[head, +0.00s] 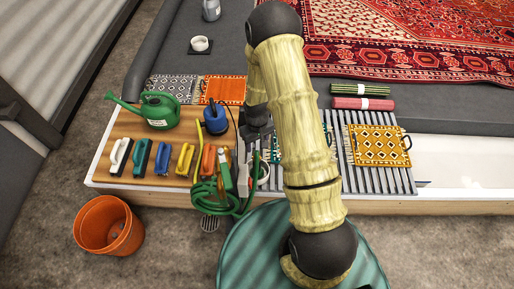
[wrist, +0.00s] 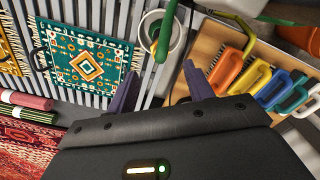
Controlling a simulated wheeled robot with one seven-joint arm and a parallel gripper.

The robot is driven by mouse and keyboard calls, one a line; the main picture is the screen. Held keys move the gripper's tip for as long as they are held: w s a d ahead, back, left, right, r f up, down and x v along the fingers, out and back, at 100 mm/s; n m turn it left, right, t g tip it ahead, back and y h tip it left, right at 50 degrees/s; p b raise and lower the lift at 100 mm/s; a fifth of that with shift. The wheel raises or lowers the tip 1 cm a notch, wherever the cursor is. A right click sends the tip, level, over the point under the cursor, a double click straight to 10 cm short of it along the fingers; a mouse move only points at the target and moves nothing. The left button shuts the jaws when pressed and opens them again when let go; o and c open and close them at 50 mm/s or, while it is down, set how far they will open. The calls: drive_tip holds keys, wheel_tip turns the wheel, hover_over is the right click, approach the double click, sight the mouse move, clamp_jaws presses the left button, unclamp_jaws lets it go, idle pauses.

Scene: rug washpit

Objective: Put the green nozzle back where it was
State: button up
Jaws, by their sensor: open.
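A slim green piece, which looks like the green nozzle (wrist: 167,32), shows at the top of the wrist view, in front of a white ring or cup (wrist: 146,30). I cannot tell whether it stands in the ring or beside it. In the head view a green upright piece (head: 256,166) shows by the same white rim (head: 264,172), partly hidden by my arm. My gripper (wrist: 160,88) is open, its two dark fingers apart with nothing between them. In the head view my gripper (head: 256,135) is over the right end of the wooden board, mostly hidden by my arm.
A green hose (head: 215,198) lies coiled at the board's front edge. Several coloured brushes (head: 163,158), a green watering can (head: 158,110) and a blue pot (head: 215,120) stand on the board. A slatted rack (head: 350,180) holds small rugs. An orange bucket (head: 108,225) stands on the floor.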

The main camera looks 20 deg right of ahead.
drive_tip(key=shift+r, duration=0.3)
idle(0.4)
drive_tip(key=shift+r, duration=0.45)
drive_tip(key=s+r+m+t, duration=0.1)
drive_tip(key=s+r, duration=0.6)
drive_tip(key=r, duration=0.5)
drive_tip(key=s+r+m+t, duration=0.1)
drive_tip(key=s+r, duration=0.6)
drive_tip(key=r, duration=0.5)
drive_tip(key=shift+s+r+m+t, duration=0.15)
drive_tip(key=shift+r+m+t, duration=0.1)
drive_tip(key=shift+m+t, duration=0.05)
